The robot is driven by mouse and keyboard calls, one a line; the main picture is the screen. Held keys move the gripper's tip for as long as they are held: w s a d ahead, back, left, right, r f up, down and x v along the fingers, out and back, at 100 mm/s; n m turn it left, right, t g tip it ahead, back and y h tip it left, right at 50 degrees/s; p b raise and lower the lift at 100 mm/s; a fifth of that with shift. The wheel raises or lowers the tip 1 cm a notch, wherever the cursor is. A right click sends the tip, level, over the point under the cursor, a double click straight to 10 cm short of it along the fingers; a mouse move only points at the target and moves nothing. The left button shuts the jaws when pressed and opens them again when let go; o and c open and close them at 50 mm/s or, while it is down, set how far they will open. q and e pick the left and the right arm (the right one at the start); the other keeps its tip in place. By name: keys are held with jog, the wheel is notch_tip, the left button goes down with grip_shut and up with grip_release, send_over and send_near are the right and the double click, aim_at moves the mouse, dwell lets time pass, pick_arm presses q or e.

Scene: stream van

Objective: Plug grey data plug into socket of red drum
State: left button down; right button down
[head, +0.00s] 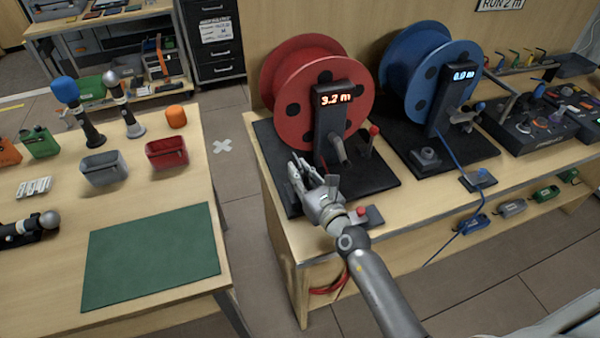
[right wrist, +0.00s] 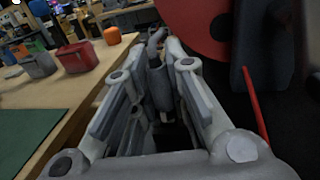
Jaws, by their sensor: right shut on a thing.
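The red drum (head: 312,90) stands on a black base (head: 268,150) on the right-hand bench, with a lit display reading about 3.2 m. My right gripper (head: 303,178) is low over the front left of this base. In the right wrist view its fingers (right wrist: 160,45) are closed around a dark grey piece (right wrist: 158,82), which looks like the grey data plug. Its front end is hard to make out, and I cannot tell whether it touches a socket. The red drum's socket does not show clearly; the gripper covers that area. My left gripper is not in view.
A crank and a red-knobbed lever (head: 373,131) stand right of the gripper. A small box with a red button (head: 362,212) is at the bench front. The blue drum (head: 428,75) is further right. The left table (head: 60,230) carries bins and microphones, across a floor gap.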

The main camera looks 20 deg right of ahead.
jog(key=shift+f+b, duration=0.65)
jog(key=shift+f, duration=0.15)
jog(key=c, duration=1.3)
grip_release()
jog(key=shift+c, duration=0.2)
jog(key=shift+s, duration=0.1)
jog(key=v, duration=1.1)
jog(key=shift+s+d, duration=0.1)
jog(key=shift+s, duration=0.4)
